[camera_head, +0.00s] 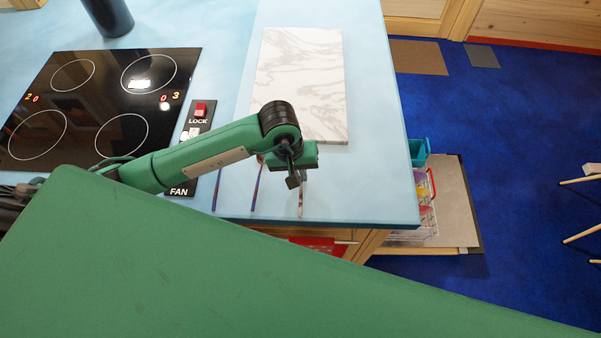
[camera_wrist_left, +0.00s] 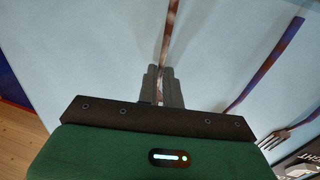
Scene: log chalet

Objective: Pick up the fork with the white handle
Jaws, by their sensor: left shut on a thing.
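My left gripper (camera_head: 292,181) is over the front right part of the blue counter, shut on a thin utensil. The utensil's handle (camera_head: 301,201) looks whitish with brown, the palest handle here, so I take it as the fork with the white handle. In the left wrist view its handle (camera_wrist_left: 171,32) runs up from between the fingers (camera_wrist_left: 163,88). Its head is hidden by the gripper, and I cannot tell if it is clear of the counter. My right gripper is not in view.
Another dark handle (camera_head: 217,189) lies further left on the counter, by the black cooktop (camera_head: 95,105). A white marbled board (camera_head: 300,85) lies behind the gripper. The counter's right edge is close, with a rack (camera_head: 421,190) below it.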

